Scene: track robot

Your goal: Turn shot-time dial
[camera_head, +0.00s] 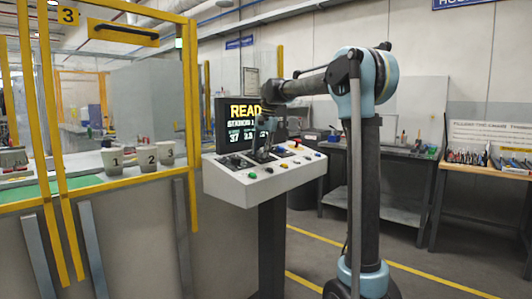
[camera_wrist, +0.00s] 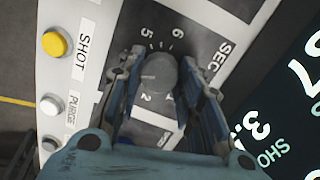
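The shot-time dial is a grey round knob (camera_wrist: 158,72) on a dark plate in the wrist view. Numbers such as 5, 6 and 2 and the word SEC are printed around it. My gripper (camera_wrist: 165,75) is over the dial with one finger on each side of it. The fingers look apart, with the knob between their tips; I cannot tell whether they touch it. In the head view my gripper (camera_head: 262,140) is small and dark above the white control console (camera_head: 235,188), and the dial is hidden there.
A lit screen (camera_wrist: 285,120) is at the right. In the head view, a yellow-framed guard (camera_head: 190,90) and numbered cups (camera_head: 147,158) stand left of the console.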

